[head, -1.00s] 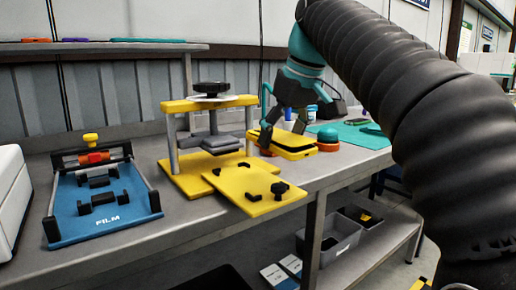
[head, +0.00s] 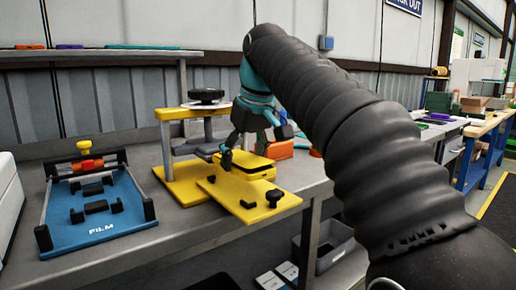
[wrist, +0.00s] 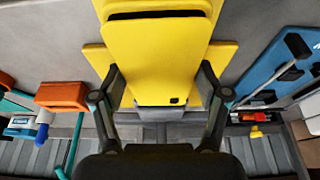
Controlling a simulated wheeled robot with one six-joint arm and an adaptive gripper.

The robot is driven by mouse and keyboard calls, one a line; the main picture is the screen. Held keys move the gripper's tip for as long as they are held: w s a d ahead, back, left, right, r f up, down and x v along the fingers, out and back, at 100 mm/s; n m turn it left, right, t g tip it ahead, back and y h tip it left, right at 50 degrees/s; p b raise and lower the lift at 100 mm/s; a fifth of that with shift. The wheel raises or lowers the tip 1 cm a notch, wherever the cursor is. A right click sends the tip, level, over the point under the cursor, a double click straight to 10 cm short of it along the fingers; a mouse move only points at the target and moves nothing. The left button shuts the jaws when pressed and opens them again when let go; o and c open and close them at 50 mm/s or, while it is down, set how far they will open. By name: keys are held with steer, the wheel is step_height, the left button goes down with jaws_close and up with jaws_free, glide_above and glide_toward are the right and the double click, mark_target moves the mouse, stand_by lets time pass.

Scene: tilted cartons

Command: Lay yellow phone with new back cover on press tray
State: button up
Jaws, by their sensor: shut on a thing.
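The yellow phone (head: 248,165) is in my gripper (head: 245,155), held roughly level over the yellow press tray (head: 238,205). In the wrist view the phone (wrist: 160,70) lies between the two fingers of my gripper (wrist: 160,97), one at each long side. The tray (wrist: 225,52) shows beneath and beside it. The tray has black stops, with a black knob at its front right corner. In the head view the phone covers the back part of the tray; whether it touches the tray I cannot tell.
The yellow press frame (head: 166,140) with its black knob (head: 206,96) and grey plate stands just behind the tray. A blue FILM fixture (head: 100,215) stands to the left. An orange block (head: 282,149) is to the right of the gripper. Grey bins sit below the bench.

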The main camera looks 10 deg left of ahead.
mark_target(245, 189)
steer(key=shift+f, duration=0.85)
steer(key=shift+f+b, duration=1.1)
steer(key=shift+f, duration=0.2)
steer(key=shift+f, duration=0.2)
steer(key=o, duration=1.4)
steer(key=shift+o, duration=0.2)
steer(key=shift+v, duration=3.75)
